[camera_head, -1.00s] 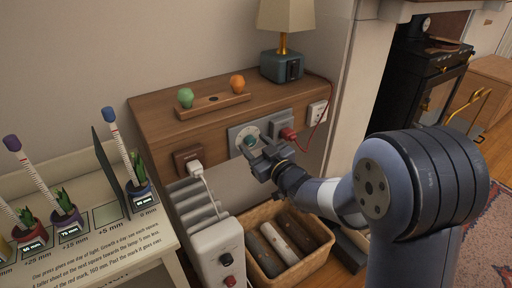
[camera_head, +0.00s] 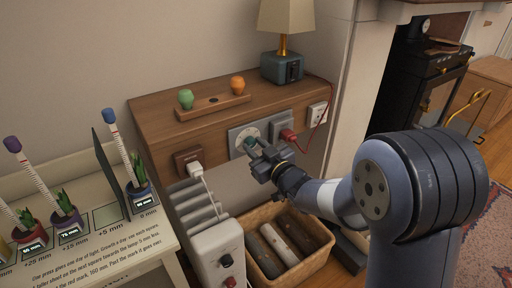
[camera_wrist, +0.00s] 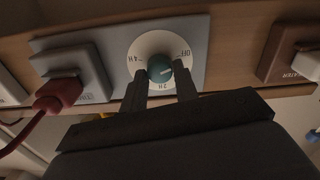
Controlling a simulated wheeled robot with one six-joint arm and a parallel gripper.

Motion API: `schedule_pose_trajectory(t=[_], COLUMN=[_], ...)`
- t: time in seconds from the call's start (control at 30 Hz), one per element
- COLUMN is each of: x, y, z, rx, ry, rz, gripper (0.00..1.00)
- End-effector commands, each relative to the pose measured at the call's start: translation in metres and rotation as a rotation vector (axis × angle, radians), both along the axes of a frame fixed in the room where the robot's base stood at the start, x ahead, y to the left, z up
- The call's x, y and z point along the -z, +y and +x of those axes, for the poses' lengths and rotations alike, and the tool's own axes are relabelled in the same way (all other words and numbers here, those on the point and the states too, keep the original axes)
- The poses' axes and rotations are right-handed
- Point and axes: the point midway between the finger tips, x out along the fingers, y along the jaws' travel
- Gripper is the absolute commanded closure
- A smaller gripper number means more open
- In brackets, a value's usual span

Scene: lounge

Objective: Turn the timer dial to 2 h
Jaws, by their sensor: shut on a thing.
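The timer dial (camera_wrist: 160,69) is a small teal knob on a round white face (camera_wrist: 149,43). The face sits on a grey wall plate (camera_wrist: 112,42). In the wrist view OFF is at the right of the face, 2 H at the bottom and 4 H at the left. A pale mark on the knob seems to point right, roughly toward OFF; its exact angle is hard to tell. My gripper (camera_wrist: 161,74) has one finger on each side of the knob and is shut on it. In the head view my gripper (camera_head: 252,150) partly covers the dial.
A red plug (camera_head: 288,135) with a cord is beside the dial. A white plug (camera_head: 195,168) is in the HEATER socket. Below are a white heater (camera_head: 217,245) and a log basket (camera_head: 310,268). A lamp (camera_head: 282,68) stands on the wooden ledge.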

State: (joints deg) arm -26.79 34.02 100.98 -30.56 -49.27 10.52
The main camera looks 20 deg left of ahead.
Motion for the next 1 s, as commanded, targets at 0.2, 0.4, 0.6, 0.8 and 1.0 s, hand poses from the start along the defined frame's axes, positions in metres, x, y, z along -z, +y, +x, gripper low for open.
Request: schedule_pose_trajectory(t=[0.2,0.4,0.6,0.8,1.0], x=[-0.0007,-0.0018,-0.0015,-0.0017,-0.0016], y=[0.0001,0.0000,-0.0001,-0.0002,-0.0002], z=[0.0002,0.0004,0.0007,0.0008,0.0009], rx=[-0.001,-0.001,0.000,-0.001,-0.001], ry=[0.062,0.176,0.319,0.464,0.609], rz=[0.052,0.150,0.272,0.396,0.519], gripper=[0.94,0.94,0.94,0.94,0.94])
